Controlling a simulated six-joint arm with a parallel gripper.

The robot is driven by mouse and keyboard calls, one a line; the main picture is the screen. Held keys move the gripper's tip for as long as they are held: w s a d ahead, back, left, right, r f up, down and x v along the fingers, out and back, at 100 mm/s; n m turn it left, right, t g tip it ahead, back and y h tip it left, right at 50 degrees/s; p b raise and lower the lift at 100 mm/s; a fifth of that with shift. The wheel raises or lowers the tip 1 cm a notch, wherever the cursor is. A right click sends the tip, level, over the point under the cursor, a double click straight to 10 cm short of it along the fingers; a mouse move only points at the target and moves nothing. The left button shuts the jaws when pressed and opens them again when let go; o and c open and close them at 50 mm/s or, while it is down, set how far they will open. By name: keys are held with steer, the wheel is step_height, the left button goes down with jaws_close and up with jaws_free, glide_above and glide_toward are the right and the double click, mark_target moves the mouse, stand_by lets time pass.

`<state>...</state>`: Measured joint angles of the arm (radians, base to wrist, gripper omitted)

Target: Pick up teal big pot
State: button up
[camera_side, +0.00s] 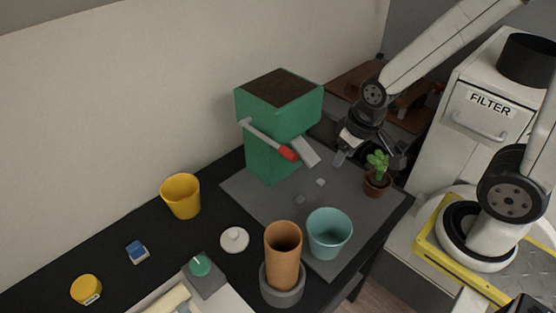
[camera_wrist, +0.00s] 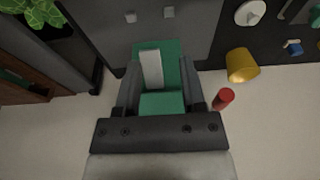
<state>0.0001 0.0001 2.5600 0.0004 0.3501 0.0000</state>
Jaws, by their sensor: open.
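The teal big pot (camera_side: 330,238) stands upright and empty on the near part of the grey mat (camera_side: 240,192) in the side view. I do not see it in the wrist view. My gripper (camera_side: 368,158) is open and empty, up above the far right part of the mat, well behind the pot and apart from it. In the wrist view my gripper (camera_wrist: 160,68) has its fingers spread, with the green soil-topped box (camera_wrist: 165,102) and its pale spout showing between and beyond them.
The tall green box (camera_side: 262,140) with a red-tipped lever (camera_side: 270,140) stands at the mat's back. A small potted plant (camera_side: 377,180) is right of it. A brown cylinder (camera_side: 283,250) in a grey holder stands close left of the pot. A yellow cup (camera_side: 181,196) is further left.

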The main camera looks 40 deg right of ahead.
steer(key=s+f+m+g+y, duration=0.55)
steer(key=f+m, duration=0.25)
steer(key=m, duration=0.3)
steer(key=w+f+m+t+y, duration=0.1)
steer(key=m+t+y, duration=0.1)
steer(key=m, duration=0.2)
steer(key=w+d+f+m+t+y, duration=0.1)
steer(key=m+t+y, duration=0.1)
steer(key=m+y, duration=0.1)
steer(key=w+f+m+t+y, duration=0.1)
steer(key=m+t+y, duration=0.1)
steer(key=m, duration=0.3)
steer(key=shift+w+d+f+t+y, duration=0.25)
steer(key=shift+w+f+t, duration=0.1)
steer(key=shift+w+t, duration=0.1)
steer(key=shift+x, duration=1.3)
